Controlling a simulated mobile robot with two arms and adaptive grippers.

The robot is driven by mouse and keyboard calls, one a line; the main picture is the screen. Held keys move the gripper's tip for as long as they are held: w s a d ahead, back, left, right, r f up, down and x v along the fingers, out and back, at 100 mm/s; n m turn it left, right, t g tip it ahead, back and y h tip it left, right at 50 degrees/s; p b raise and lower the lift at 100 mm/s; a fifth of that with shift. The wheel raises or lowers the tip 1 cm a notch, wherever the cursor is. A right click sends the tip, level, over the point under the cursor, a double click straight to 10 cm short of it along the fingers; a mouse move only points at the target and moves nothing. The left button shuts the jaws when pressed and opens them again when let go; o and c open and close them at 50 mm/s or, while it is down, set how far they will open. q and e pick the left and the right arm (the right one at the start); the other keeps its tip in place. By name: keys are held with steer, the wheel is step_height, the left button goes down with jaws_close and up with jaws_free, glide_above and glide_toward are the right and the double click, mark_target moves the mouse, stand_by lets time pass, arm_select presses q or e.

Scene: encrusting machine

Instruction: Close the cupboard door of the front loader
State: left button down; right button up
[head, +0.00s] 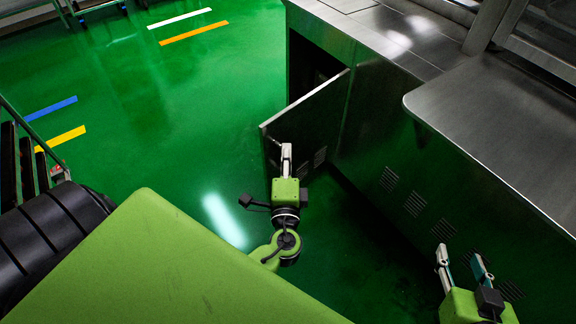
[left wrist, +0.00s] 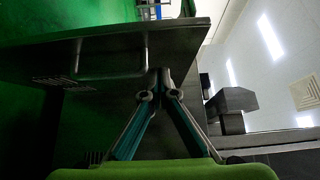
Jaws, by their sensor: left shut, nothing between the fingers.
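The metal cupboard door (head: 312,112) stands open, swung out from the front of the steel machine, with a dark opening (head: 305,65) behind it. In the left wrist view the door (left wrist: 185,45) fills the upper middle, with a bar handle (left wrist: 108,72) left of my fingertips. My left gripper (head: 287,147) is shut and empty at the outer face of the door, near its free edge. It also shows in the left wrist view (left wrist: 159,75); I cannot tell whether the tips touch the door. My right gripper (head: 460,252) is open and empty, low in front of the machine.
The steel machine body (head: 385,125) with vent slots runs along the right, and a raised steel counter (head: 490,110) juts out above my right gripper. The green floor (head: 185,120) left of the door is clear. A dark railed structure (head: 22,165) stands at the left edge.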

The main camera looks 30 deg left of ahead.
mark_target(277, 136)
arm_select(q)
steer(key=shift+w+a, duration=0.15)
steer(key=shift+a, duration=0.65)
steer(key=shift+w+a, duration=0.1)
steer(key=shift+a, duration=0.7)
